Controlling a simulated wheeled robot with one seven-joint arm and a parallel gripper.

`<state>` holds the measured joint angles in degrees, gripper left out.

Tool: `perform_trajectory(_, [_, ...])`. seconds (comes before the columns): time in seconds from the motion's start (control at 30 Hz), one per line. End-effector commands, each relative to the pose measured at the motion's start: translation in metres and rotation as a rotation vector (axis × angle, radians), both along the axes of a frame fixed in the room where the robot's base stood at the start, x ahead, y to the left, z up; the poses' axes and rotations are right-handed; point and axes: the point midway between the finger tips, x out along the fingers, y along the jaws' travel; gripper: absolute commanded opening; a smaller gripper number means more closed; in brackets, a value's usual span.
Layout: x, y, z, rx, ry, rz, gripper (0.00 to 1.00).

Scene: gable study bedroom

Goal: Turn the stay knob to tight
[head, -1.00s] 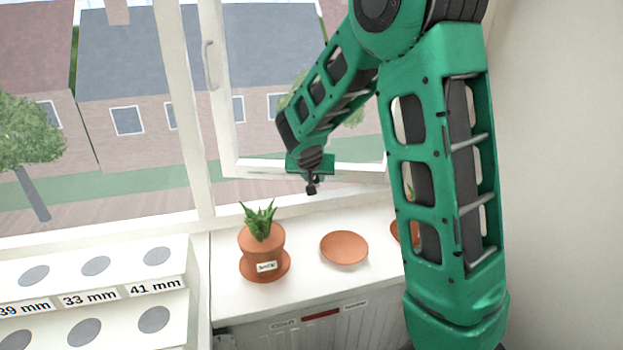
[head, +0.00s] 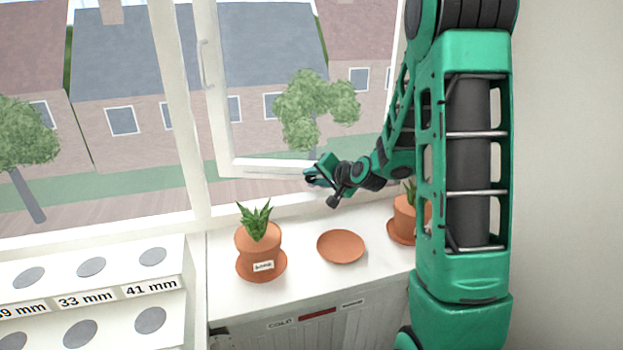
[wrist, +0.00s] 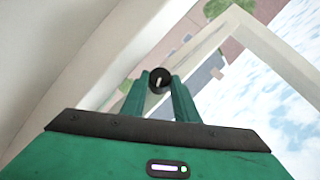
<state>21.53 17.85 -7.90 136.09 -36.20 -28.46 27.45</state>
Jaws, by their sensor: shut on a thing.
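The stay knob (wrist: 160,75) is a small dark round knob with a pale line across its face. It shows in the wrist view between the tips of my two green fingers. My gripper (wrist: 159,88) is shut on it. In the head view my gripper (head: 316,177) is at the lower rail of the open window sash (head: 265,168), reaching in from the right. The knob cannot be told apart from my fingers there. No tight or loose marking is readable.
On the white sill (head: 310,272) below stand a potted plant (head: 258,240) with a label, an empty terracotta saucer (head: 341,247) and a second pot (head: 403,217) partly behind my arm. A white rack (head: 110,268) with size labels is at the left.

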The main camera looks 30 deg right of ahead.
Motion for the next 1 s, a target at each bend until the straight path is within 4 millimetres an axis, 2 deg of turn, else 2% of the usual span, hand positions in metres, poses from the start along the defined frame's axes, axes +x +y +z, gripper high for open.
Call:
perform_trajectory(0.4, [-0.0015,-0.0031,-0.0046,0.171,-0.103,-0.002,0.05])
perform_trajectory(0.97, [-0.0015,-0.001,-0.0048,0.196,-0.12,0.002,0.05])
perform_trajectory(1.0, [-0.0016,-0.0009,-0.0049,0.196,-0.12,0.003,0.32])
